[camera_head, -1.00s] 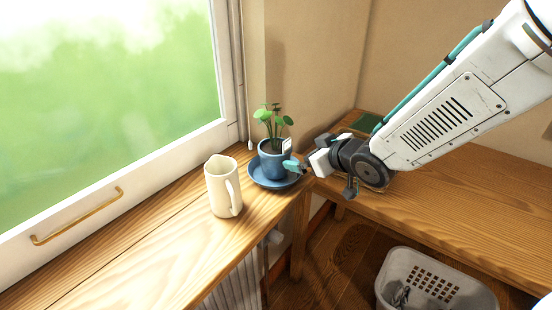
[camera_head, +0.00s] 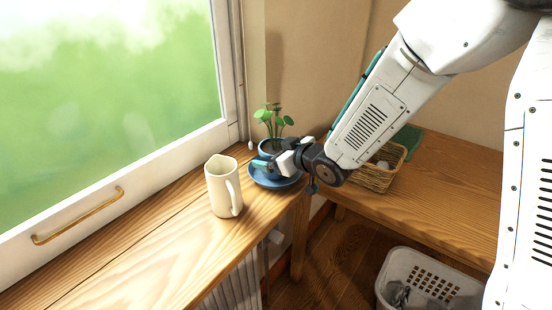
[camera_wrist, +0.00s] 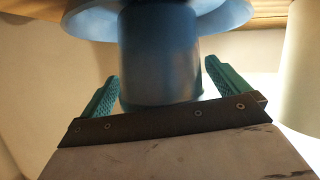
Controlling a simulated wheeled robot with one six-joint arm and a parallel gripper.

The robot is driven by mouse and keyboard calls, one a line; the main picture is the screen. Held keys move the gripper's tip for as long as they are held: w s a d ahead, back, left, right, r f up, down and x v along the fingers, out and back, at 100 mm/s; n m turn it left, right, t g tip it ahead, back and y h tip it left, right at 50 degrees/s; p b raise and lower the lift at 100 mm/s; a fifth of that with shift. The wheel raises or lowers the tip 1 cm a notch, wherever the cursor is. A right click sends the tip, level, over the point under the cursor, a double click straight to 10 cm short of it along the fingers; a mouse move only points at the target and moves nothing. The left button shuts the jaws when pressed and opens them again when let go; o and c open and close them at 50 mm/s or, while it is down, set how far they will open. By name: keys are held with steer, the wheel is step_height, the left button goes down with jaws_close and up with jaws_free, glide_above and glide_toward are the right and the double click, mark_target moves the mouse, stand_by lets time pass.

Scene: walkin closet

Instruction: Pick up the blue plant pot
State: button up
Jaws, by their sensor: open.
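The blue plant pot (camera_head: 266,148) holds a leafy green plant (camera_head: 274,120) and stands upright on a blue saucer (camera_head: 264,180) at the far end of the wooden sill. My gripper (camera_head: 270,161) is at the pot and partly hides it. In the wrist view the pot (camera_wrist: 160,55) sits between the two open teal fingers (camera_wrist: 165,85), one on each side, with visible gaps. The saucer (camera_wrist: 85,22) appears at the top of that view.
A cream jug (camera_head: 222,188) stands close to the saucer, and its pale side shows in the wrist view (camera_wrist: 302,80). A wicker basket (camera_head: 372,180) and a green item (camera_head: 407,138) sit on the bench. A white laundry basket (camera_head: 430,275) is on the floor.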

steer(key=c, duration=1.3)
steer(key=shift+r, duration=0.1)
